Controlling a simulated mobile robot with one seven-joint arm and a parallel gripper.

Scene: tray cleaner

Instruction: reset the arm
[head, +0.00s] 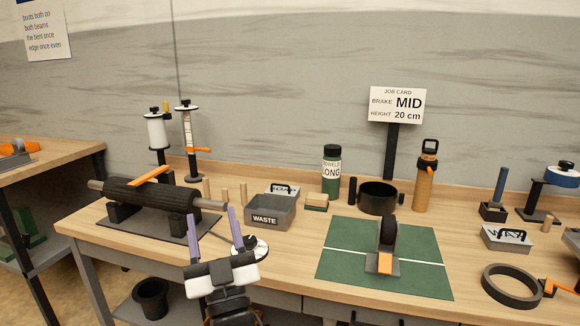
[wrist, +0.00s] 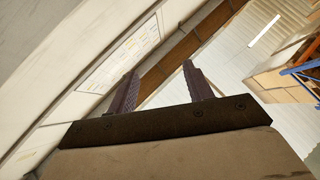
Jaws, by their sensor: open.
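My gripper (head: 215,233) is in the lower left-middle of the head view, in front of the workbench. Its two purple fingers point up and stand well apart, with nothing between them. In the wrist view the fingers of my gripper (wrist: 158,85) are also spread and empty, with a wall, a poster and a shelf beyond them. In the head view the fingers overlap the bench's front part, close to a white round disc (head: 249,249) and the dark roller (head: 150,197). I cannot tell the exact distance to them.
The wooden bench holds a grey WASTE bin (head: 270,213), a green mat (head: 340,262) with a black-and-orange tool (head: 388,238), a black bowl (head: 378,201), an orange bottle (head: 426,178) and a dark ring (head: 511,287). A black bucket (head: 152,300) sits below. Another bench (head: 60,150) stands left.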

